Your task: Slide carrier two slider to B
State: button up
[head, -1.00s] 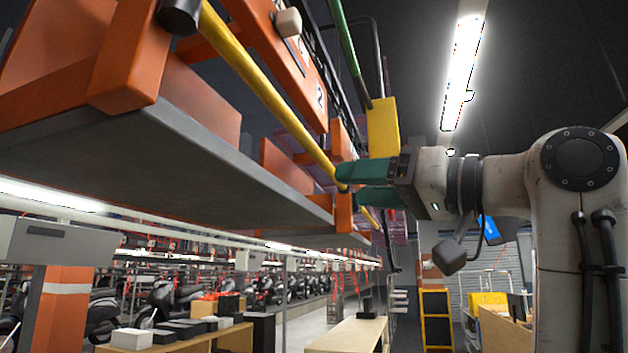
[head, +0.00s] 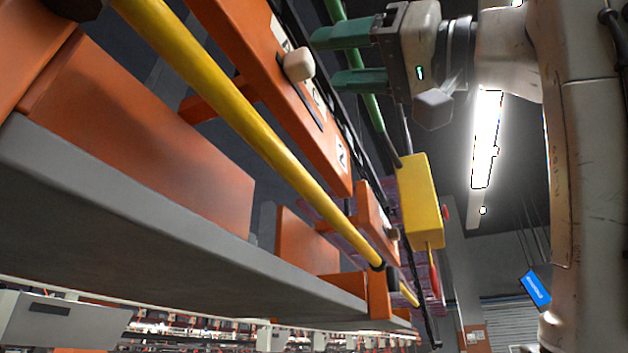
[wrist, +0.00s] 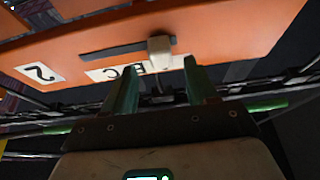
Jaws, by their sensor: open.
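The cream slider knob (head: 298,64) sits on the orange carrier beam (head: 268,75), whose plate marked 2 (head: 341,157) shows farther along. In the wrist view the knob (wrist: 160,52) is at the right part of a dark slot (wrist: 115,51). A white letter strip (wrist: 107,74) below it shows B and C, upside down; the rest is hidden by the knob and fingers. The knob is to the right of the B. My gripper (head: 326,60) has green fingers and is open. In the wrist view its fingertips (wrist: 160,70) lie either side of the knob, apparently without touching it.
A yellow rail (head: 240,120) runs along the carrier below the beam, above a grey shelf (head: 180,230). A yellow box (head: 419,200) hangs at the right on a green pipe (head: 368,95).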

aim_at(312, 62)
jog(key=shift+p+x, duration=0.65)
jog(key=shift+x, duration=1.55)
grip_shut()
